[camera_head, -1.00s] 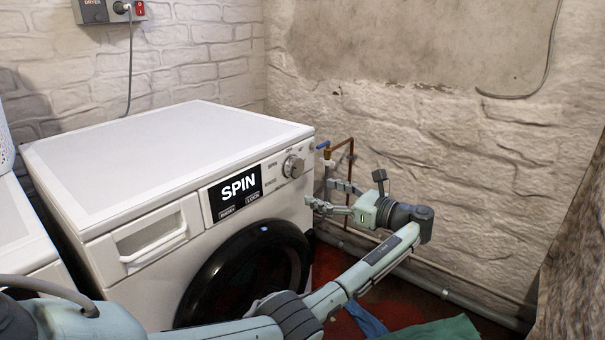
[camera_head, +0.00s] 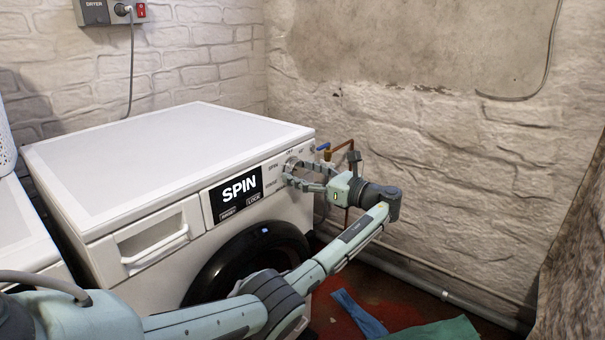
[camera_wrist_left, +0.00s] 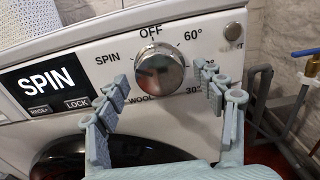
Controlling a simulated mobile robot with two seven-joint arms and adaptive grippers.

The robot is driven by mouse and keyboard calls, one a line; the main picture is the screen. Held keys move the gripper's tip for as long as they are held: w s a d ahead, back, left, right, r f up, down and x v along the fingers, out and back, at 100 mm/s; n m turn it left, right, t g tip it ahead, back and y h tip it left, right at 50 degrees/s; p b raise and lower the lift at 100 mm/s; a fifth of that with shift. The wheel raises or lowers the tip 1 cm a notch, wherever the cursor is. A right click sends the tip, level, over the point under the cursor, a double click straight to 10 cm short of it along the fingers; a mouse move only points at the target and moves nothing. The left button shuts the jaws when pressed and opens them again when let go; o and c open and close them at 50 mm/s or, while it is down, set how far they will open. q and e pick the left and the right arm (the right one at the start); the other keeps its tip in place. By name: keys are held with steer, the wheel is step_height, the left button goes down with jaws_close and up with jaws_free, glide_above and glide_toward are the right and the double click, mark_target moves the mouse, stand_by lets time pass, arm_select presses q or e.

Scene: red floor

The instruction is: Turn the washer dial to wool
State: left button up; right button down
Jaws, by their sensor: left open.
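The washer (camera_head: 100,215) is white, with a display (camera_head: 236,192) reading SPIN. Its round silver dial (camera_wrist_left: 160,70) shows clearly in the wrist view, ringed by OFF at the top, SPIN at the left, WOOL at the lower left, and 60° and 30° at the right. My right gripper is not in view.
The black-rimmed washer door (camera_head: 215,265) is below, partly behind my left arm. Pipes with a blue valve (camera_head: 323,147) stand right of the washer by the brick wall. Blue cloth (camera_head: 358,313) and green cloth (camera_head: 440,330) lie on the red floor.

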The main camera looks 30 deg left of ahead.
arm_select(q)
steer(key=c, duration=1)
steer(key=shift+c, duration=0.8)
steer(key=shift+n, duration=0.3)
